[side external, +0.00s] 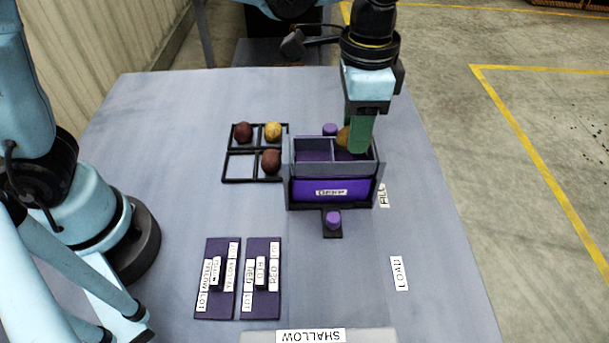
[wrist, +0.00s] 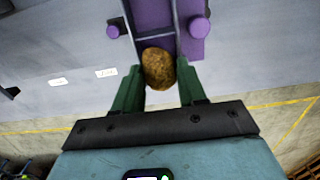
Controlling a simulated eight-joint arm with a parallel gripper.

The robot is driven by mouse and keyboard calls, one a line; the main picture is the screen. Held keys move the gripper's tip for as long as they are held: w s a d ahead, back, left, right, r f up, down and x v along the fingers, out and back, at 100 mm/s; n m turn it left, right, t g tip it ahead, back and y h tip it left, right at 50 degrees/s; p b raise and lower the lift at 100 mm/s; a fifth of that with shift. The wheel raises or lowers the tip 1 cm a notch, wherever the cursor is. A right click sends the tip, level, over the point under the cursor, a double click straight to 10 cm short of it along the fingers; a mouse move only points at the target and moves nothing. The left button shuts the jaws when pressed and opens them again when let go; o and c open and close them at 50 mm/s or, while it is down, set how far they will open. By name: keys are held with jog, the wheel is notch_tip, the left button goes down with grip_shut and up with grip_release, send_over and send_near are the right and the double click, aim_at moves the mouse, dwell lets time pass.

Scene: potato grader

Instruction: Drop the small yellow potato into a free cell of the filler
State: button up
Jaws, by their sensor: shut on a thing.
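My gripper (side external: 357,140) is shut on a small yellow-brown potato (side external: 343,137), just above the right part of the filler. In the wrist view the potato (wrist: 158,68) sits between the two green fingers (wrist: 160,85). The filler (side external: 309,172) appears to be the grey divided frame over a purple box, beside a partly hidden FILL label. Its left cell (side external: 314,150) looks empty. The right cell is partly covered by my gripper and the potato, so its inside cannot be fully seen.
A black four-cell tray (side external: 225,165) left of the filler holds two dark red potatoes (side external: 243,132) and a yellow one (side external: 273,131); its front-left cell is empty. Purple knobs (side external: 333,218) stand by the filler. Two labelled purple plates (side external: 217,305) lie in front.

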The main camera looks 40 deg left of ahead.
jog(key=o, duration=1.1)
jog(key=shift+o, duration=0.5)
jog(key=shift+o, duration=1.2)
jog(key=shift+r, duration=0.15)
jog(key=shift+r, duration=3.4)
